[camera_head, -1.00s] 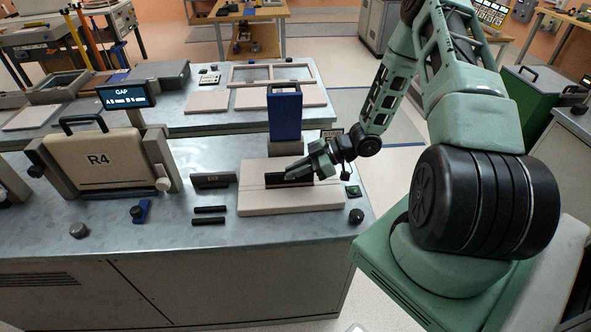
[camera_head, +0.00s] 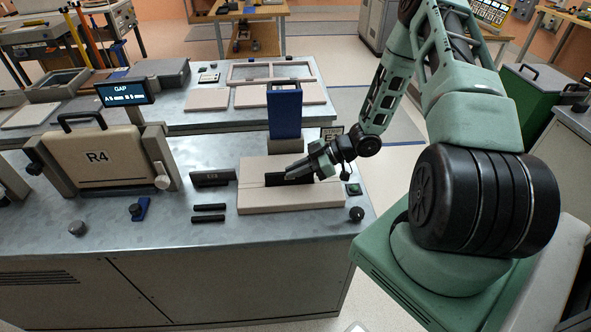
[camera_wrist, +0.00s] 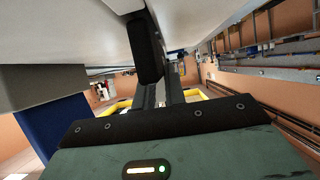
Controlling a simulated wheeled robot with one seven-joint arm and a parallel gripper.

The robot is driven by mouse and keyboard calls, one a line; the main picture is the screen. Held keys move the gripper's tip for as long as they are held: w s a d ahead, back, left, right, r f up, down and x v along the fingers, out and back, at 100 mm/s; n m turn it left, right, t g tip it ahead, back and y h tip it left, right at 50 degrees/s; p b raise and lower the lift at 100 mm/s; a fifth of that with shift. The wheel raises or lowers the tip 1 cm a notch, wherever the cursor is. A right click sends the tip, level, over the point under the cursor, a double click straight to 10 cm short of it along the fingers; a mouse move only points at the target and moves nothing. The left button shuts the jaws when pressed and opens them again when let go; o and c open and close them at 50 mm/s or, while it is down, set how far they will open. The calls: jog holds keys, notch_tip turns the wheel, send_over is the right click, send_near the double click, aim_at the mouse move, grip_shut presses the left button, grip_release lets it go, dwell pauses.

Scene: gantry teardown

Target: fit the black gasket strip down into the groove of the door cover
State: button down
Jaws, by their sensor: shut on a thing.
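The door cover (camera_head: 290,202) is a cream block lying flat on the near bench, with a thin dark groove line along its top. The black gasket strip (camera_head: 274,181) stands on edge along that line, at the middle of the cover. My gripper (camera_head: 291,176) reaches in from the right and is shut on the strip. In the wrist view the dark strip (camera_wrist: 146,48) shows at the fingertips (camera_wrist: 160,85), close to the pale cover (camera_wrist: 215,18). Whether the strip's lower edge sits inside the groove cannot be told.
A blue upright block (camera_head: 285,117) stands right behind the cover. Two short black bars (camera_head: 209,207) and a dark labelled block (camera_head: 212,178) lie to its left. The R4 panel (camera_head: 98,160) stands further left. A black knob (camera_head: 356,214) is at the bench's right edge.

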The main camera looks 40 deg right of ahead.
jog(key=shift+f+b, duration=0.45)
jog(key=shift+f, duration=0.25)
jog(key=c, duration=1.4)
grip_release()
jog(key=b+v, duration=0.2)
jog(key=v, duration=1.5)
jog(key=shift+s+d+r, duration=0.1)
jog(key=shift+s+d, duration=0.05)
